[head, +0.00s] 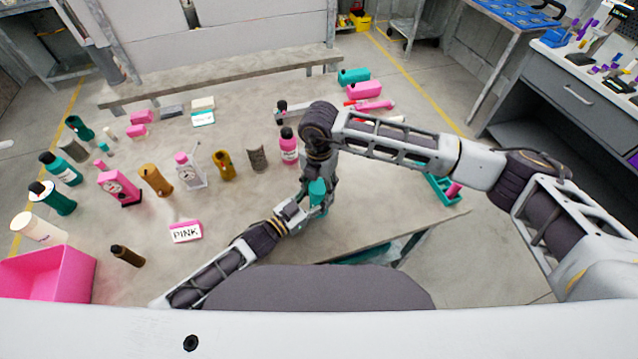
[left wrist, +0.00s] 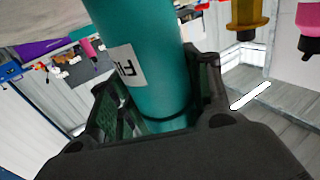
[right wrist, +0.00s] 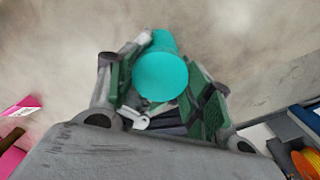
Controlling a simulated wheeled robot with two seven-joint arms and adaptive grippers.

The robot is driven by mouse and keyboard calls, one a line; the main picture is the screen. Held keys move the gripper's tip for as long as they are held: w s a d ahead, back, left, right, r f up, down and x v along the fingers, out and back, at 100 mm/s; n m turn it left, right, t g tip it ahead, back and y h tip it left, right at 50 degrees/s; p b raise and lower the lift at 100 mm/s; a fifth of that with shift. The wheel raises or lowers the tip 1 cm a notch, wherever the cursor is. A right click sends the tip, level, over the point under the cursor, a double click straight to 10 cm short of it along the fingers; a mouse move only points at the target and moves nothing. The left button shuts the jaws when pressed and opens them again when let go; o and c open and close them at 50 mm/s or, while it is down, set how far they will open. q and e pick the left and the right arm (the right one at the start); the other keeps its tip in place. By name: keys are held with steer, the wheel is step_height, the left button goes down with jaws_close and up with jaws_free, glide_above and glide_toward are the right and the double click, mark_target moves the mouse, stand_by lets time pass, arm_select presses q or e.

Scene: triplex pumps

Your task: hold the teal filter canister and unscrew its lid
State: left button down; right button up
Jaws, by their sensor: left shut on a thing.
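In the right wrist view the round teal top (right wrist: 160,77) lies between the open fingers of my right gripper (right wrist: 163,95); contact cannot be told.
A pink bottle (head: 288,146) stands just behind the grippers. Several bottles and canisters stand on the left of the table (head: 330,118), with a PINK sign (head: 186,231) and pink bin (head: 48,272). A teal tray (head: 440,188) lies at right. The table's middle is fairly clear.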

steer(key=c, duration=0.3)
steer(key=shift+n, duration=2)
steer(key=shift+c, duration=0.2)
steer(key=o, duration=1.1)
steer(key=shift+o, duration=0.2)
steer(key=shift+r, duration=0.1)
steer(key=shift+r, duration=2.2)
